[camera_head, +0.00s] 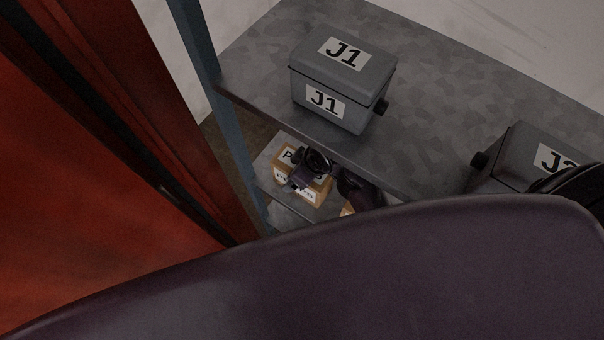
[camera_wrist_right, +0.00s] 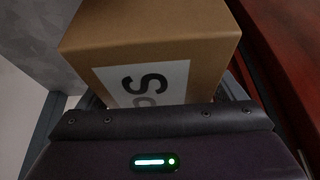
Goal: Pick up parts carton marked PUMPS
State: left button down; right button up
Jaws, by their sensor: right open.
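The parts carton (camera_head: 318,187) is a brown box on the lower shelf, with white labels on its top and front. In the head view the lettering is partly covered, with a P and an S showing. My right gripper (camera_head: 308,170) is open at this carton and hides part of it. In the right wrist view the carton (camera_wrist_right: 150,40) is close in front of the gripper, with a rotated S on its label. Grey finger parts show low on either side of it. Whether they touch it I cannot tell. My left gripper is out of view.
A grey box marked J1 (camera_head: 343,72) and another partly hidden grey box (camera_head: 508,155) stand on the upper shelf (camera_head: 245,75), which overhangs the carton. A blue post (camera_head: 203,50) and a red panel (camera_head: 90,160) are at the left.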

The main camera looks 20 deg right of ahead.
jog(key=c, duration=1.4)
jog(key=shift+c, duration=0.6)
jog(key=shift+r, duration=0.2)
